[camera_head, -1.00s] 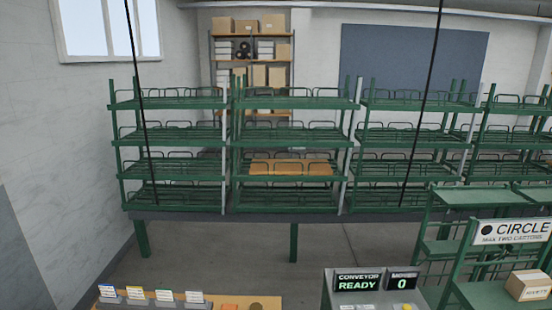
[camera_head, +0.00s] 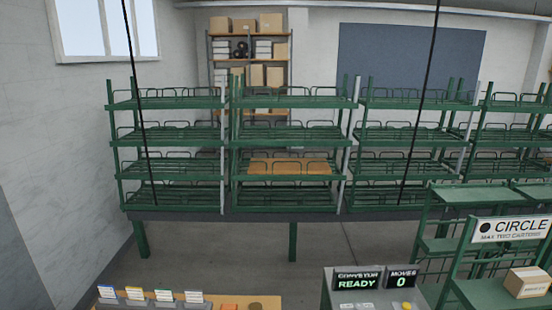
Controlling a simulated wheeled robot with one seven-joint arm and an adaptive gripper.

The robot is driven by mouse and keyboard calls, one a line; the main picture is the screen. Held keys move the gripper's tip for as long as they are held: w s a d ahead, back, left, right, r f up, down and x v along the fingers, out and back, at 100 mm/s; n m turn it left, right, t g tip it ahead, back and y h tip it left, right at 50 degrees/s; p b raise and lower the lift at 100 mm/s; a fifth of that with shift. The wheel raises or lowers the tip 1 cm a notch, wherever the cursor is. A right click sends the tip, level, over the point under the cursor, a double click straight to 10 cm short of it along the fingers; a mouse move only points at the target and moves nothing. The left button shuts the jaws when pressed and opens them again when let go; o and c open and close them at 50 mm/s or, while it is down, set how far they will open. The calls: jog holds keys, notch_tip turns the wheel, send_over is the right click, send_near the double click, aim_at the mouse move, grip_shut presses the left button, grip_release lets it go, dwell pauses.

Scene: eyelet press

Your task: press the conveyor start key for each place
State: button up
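The conveyor display (camera_head: 357,281) at the bottom centre reads "CONVEYOR READY" in green. A second display (camera_head: 402,280) beside it reads "MOVES 0". Both stand on a grey console (camera_head: 327,298) cut off by the bottom edge. A small yellow item (camera_head: 406,306) and pale items (camera_head: 357,306) show on the console top; I cannot tell whether one is the start key. Green racks with several shelves (camera_head: 180,137) stand behind, made up of places side by side. One lower shelf holds an orange-brown board (camera_head: 288,168). My gripper is not in view.
A wooden surface (camera_head: 262,300) at bottom left holds several small label cards (camera_head: 165,296). A green stand at right bears a "CIRCLE, MAX TWO CARTONS" sign (camera_head: 512,230) and a carton (camera_head: 527,283). Two black cables cross the view. Open floor (camera_head: 210,262) lies below the racks.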

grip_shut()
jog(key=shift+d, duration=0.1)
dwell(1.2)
